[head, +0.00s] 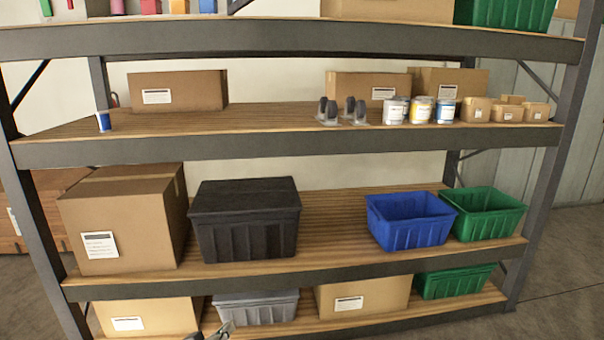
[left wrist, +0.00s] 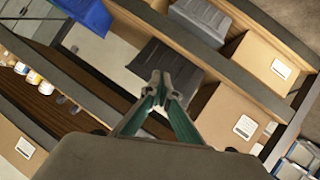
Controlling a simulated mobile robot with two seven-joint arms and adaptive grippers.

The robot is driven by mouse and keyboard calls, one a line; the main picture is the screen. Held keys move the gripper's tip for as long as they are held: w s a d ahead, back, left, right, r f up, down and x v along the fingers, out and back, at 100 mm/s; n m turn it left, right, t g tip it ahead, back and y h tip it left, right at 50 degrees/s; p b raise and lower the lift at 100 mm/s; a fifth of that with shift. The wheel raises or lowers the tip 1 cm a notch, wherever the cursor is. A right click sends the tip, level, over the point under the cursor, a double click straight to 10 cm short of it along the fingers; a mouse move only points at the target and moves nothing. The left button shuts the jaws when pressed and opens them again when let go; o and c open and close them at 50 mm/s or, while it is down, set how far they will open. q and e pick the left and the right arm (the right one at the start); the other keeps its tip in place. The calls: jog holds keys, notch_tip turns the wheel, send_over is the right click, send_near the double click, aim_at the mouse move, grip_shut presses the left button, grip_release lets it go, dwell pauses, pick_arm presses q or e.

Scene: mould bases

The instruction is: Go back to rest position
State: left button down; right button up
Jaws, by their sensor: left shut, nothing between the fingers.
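My left gripper (head: 221,329) shows only by its tip at the bottom edge of the head view, in front of the lowest shelf. In the left wrist view my left gripper (left wrist: 160,80) has its two fingers meeting at the tips, with nothing between them. In that view it appears in front of the black lidded bin (left wrist: 165,72), apart from it as far as I can tell. My right gripper is in neither view.
A shelving rack (head: 300,266) fills the head view. It holds a large cardboard box (head: 125,220), a black bin (head: 245,222), a blue bin (head: 410,221), green bins (head: 487,216), a grey bin (head: 257,307) and several cans (head: 421,111). Bare floor (head: 560,250) lies at the right.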

pick_arm(q)
jog(key=s+f+m, duration=0.2)
jog(key=s+f, duration=0.3)
jog(key=s, duration=0.4)
jog(key=s+f+m+g, duration=0.1)
jog(key=s+f+m, duration=0.2)
jog(key=s+f, duration=0.3)
jog(key=s+a+f+m+g, duration=0.1)
jog(key=s+f, duration=0.4)
jog(key=s, duration=0.8)
jog(key=shift+f+m+h, duration=0.25)
jog(key=shift+m+h, duration=0.05)
jog(key=shift+m, duration=0.5)
jog(key=shift+s+a, duration=0.1)
